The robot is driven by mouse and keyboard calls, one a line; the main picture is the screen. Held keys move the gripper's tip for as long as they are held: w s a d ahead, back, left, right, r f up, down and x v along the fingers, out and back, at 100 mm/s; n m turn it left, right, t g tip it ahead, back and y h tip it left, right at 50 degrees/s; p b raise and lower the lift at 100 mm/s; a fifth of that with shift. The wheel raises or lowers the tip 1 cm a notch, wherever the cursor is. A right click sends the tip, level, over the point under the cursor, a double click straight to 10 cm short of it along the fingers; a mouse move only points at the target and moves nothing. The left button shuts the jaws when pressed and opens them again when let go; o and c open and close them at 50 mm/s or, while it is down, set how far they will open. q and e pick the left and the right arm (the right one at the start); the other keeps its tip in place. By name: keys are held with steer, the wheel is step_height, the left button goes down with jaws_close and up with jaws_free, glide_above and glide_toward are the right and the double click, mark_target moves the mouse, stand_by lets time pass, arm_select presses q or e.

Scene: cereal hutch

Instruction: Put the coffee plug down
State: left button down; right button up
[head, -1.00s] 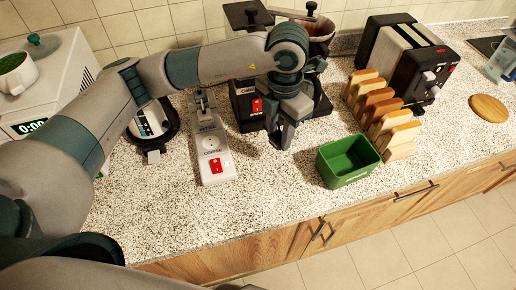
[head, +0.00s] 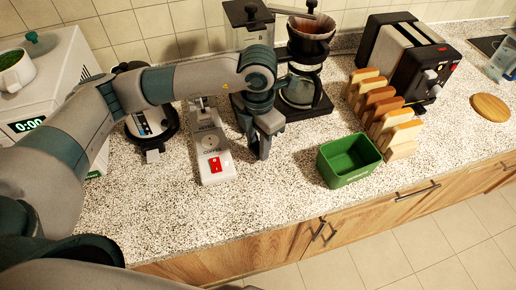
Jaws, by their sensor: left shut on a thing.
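My left gripper (head: 261,154) points down just right of the white power strip (head: 212,152), low over the speckled counter. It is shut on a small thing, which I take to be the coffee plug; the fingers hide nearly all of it. I cannot tell whether it touches the counter. The strip has a red switch (head: 215,165) at its near end and an open-looking socket face behind it. The coffee maker (head: 304,92), with glass jug and dark filter cone, stands behind and right of the gripper. My right gripper is not in view.
A green bin (head: 348,160) stands to the right, near the counter's front edge. Bread slices in a rack (head: 385,112) and a toaster (head: 408,58) are farther right. A dark round-based appliance (head: 150,122) is left of the strip. The counter (head: 270,205) in front is clear.

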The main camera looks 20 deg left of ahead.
arm_select(q)
steer(key=shift+f, duration=0.85)
steer(key=shift+f+b, duration=0.3)
steer(key=shift+b, duration=0.25)
steer(key=shift+f+b, duration=0.3)
steer(key=shift+b, duration=0.1)
steer(key=c, duration=1.3)
jaws_free()
steer(key=shift+r, duration=0.15)
